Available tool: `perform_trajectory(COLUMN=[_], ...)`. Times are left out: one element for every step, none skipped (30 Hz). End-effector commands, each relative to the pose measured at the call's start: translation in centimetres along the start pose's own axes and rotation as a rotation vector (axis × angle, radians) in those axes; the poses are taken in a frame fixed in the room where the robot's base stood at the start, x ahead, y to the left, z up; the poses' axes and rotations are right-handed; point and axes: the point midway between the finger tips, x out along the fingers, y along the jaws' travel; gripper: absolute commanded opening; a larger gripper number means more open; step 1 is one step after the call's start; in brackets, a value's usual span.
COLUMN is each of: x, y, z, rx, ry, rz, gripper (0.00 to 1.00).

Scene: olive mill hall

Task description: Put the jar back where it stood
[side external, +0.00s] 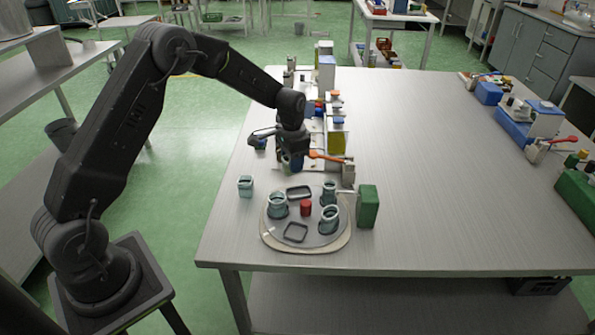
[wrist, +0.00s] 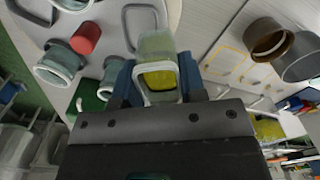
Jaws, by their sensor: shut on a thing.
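My gripper (side external: 292,164) is shut on a clear, square-mouthed jar, held above the table behind the round tray in the side view. In the wrist view the jar (wrist: 156,45) sits between the blue fingers of my gripper (wrist: 157,82), its mouth frame towards the camera; yellow shows in or through it. In the side view my gripper mostly hides it.
A small glass jar (side external: 245,186) stands left of the tray, and a green block (side external: 368,206) right of it. Bottles and boxes (side external: 337,138) crowd behind, with an orange-handled tool (side external: 326,156) near my gripper. The table's middle right is clear.

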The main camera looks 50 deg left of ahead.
Motion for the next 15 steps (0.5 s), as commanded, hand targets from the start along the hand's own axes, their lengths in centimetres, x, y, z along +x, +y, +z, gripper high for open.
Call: perform_trajectory(x=[0.1,0.2,0.2,0.3,0.3,0.4,0.4,0.4,0.5,0.6,0.6,0.6,0.6,0.6,0.7], y=[-1.1,-1.9,-2.7,-3.5,-4.1,-5.1,-5.7,-6.3,-7.0,-7.4,-7.8,-8.2,-8.4,-8.6,-8.8], z=[0.2,0.4,0.6,0.8,1.0,1.3,1.5,1.7,1.9,2.1,2.2,2.4,2.5,2.5,2.6], rx=[-0.005,-0.006,-0.005,-0.007,-0.005,-0.006,-0.005,-0.005,-0.004,-0.003,-0.004,-0.002,-0.001,-0.001,-0.001], ry=[0.0,-0.001,0.0,0.0,0.0,0.0,0.0,0.0,0.0,-0.001,-0.001,-0.001,-0.001,-0.001,-0.001], rz=[0.0,0.0,0.0,0.0,0.0,0.0,0.0,0.0,0.0,0.001,0.001,0.001,0.001,0.0,0.0], gripper=[0.2,0.2,0.2,0.2,0.2,0.2,0.2,0.2,0.2,0.2,0.2,0.2,0.2,0.2,0.2])
